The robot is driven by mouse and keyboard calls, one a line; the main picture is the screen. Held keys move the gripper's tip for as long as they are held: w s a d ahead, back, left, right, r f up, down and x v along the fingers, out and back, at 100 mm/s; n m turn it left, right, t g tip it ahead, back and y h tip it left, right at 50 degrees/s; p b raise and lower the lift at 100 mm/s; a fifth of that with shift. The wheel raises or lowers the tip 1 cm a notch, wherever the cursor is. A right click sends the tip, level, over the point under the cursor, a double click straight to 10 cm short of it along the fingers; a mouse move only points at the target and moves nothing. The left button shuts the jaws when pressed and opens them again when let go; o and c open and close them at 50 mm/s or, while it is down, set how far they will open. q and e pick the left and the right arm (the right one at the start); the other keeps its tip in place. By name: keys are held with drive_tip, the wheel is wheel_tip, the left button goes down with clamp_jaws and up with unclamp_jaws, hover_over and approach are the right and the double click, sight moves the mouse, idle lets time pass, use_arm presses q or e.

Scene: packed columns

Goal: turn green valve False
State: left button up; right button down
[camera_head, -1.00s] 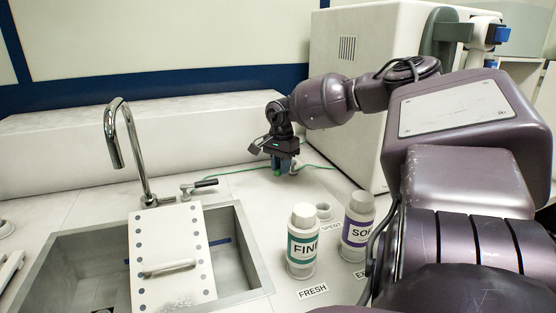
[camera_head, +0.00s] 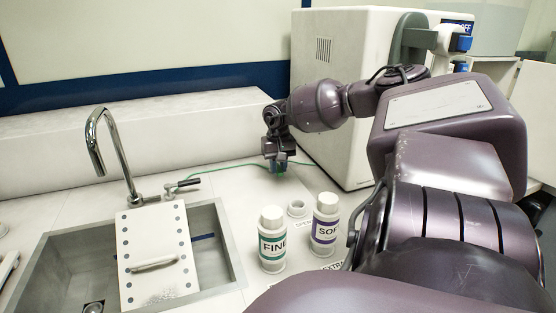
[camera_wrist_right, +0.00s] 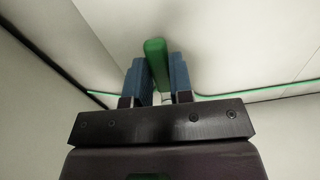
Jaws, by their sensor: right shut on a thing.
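The green valve handle (camera_wrist_right: 156,62) shows in the right wrist view as an upright green bar between two blue fingers, with a pale stem below it. My right gripper (camera_wrist_right: 157,82) is shut on this handle. In the head view my right gripper (camera_head: 278,165) points down at the counter behind the bottles, and only a little green shows at its fingers. A thin green line (camera_head: 225,166) runs along the counter to both sides of it. My left gripper is not in view.
A sink (camera_head: 232,262) with a perforated white board (camera_head: 150,225), a chrome faucet (camera_head: 118,150) and a black-handled lever (camera_head: 182,185) is at left. Bottles labelled FINE (camera_head: 272,250) and SOF (camera_head: 325,225) stand in front of my right gripper. A white cabinet (camera_head: 335,60) stands behind my arm.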

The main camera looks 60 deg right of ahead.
sight(280, 168)
drive_tip(key=shift+s+d+r+n, duration=0.2)
drive_tip(key=shift+d+n, duration=0.15)
drive_tip(key=shift+n, duration=0.25)
drive_tip(key=c, duration=1)
unclamp_jaws()
drive_tip(key=shift+f, duration=0.15)
wheel_tip(280, 168, up, 11)
drive_tip(key=p, duration=0.1)
drive_tip(key=shift+p, duration=0.3)
